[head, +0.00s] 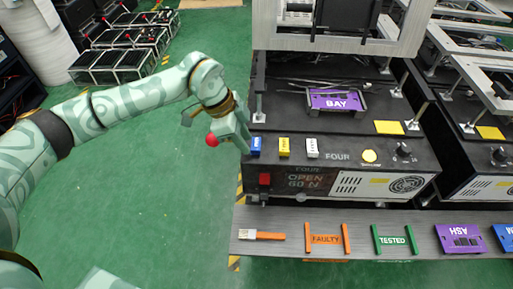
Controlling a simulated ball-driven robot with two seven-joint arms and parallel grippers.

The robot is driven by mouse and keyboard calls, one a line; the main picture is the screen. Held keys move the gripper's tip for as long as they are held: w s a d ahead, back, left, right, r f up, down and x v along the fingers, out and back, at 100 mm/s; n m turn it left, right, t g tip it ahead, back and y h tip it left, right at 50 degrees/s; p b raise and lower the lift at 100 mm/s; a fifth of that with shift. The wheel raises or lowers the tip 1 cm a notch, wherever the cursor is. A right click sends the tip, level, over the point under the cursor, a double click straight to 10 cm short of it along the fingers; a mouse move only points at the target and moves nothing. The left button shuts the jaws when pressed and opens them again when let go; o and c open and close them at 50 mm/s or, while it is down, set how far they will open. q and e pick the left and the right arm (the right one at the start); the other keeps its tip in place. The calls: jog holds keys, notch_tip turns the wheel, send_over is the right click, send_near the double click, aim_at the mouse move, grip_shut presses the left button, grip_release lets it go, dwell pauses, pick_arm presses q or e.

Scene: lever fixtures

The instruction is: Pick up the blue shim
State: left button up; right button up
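A small blue block with pale marks, which I take as the blue shim (256,146), stands on the left front of the black machine's top in the head view. My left gripper (244,147) points down just to its left, with its tips close to the block. I cannot tell whether they touch it, or whether the fingers are open or shut. My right gripper is not in view.
Yellow (284,147) and white (312,148) blocks stand in a row right of the blue one. A purple BAY plate (335,100) sits behind. A grey shelf (285,218) in front carries orange and green markers. Open green floor lies left.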

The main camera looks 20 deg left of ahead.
aim_at(256, 144)
pick_arm(q)
jog(key=b+x, duration=0.1)
jog(key=x, duration=0.2)
jog(key=shift+w+a+f, duration=0.1)
jog(key=shift+f, duration=0.1)
jog(key=shift+r, duration=0.1)
grip_shut()
